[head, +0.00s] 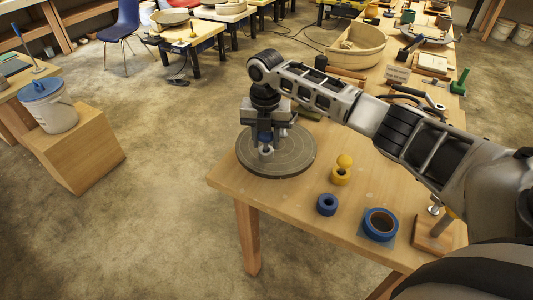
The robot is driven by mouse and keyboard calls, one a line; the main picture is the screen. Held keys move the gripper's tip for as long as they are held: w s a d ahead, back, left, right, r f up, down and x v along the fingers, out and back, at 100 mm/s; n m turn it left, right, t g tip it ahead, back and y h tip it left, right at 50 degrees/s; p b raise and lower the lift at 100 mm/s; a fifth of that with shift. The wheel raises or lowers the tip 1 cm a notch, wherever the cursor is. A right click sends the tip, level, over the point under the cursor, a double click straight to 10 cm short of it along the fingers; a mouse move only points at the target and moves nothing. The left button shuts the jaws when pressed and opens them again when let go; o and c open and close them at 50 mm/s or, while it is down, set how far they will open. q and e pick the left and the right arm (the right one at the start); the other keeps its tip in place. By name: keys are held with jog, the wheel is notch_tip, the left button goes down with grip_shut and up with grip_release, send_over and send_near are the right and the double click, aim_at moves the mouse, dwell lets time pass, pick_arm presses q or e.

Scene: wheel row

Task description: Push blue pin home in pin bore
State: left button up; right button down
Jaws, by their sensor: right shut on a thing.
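My right gripper (266,138) points down over the round grey wheel (292,160) at the table's front left corner. It is shut on the blue pin (266,134), of which only a little blue shows between the fingers. A small grey upright piece (266,151) stands on the wheel just below the fingers. The pin bore is hidden by the gripper, so I cannot tell how deep the pin sits. My left gripper is out of view.
On the table to the right lie a blue ring (327,204), a yellow piece with a ball top (341,172) and a larger blue roll (380,224). A wooden tub (356,46) stands behind my arm. Tools clutter the right side of the table.

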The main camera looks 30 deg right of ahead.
jog(key=shift+f, duration=0.35)
jog(key=shift+c, duration=0.4)
grip_release()
jog(key=shift+o, duration=0.4)
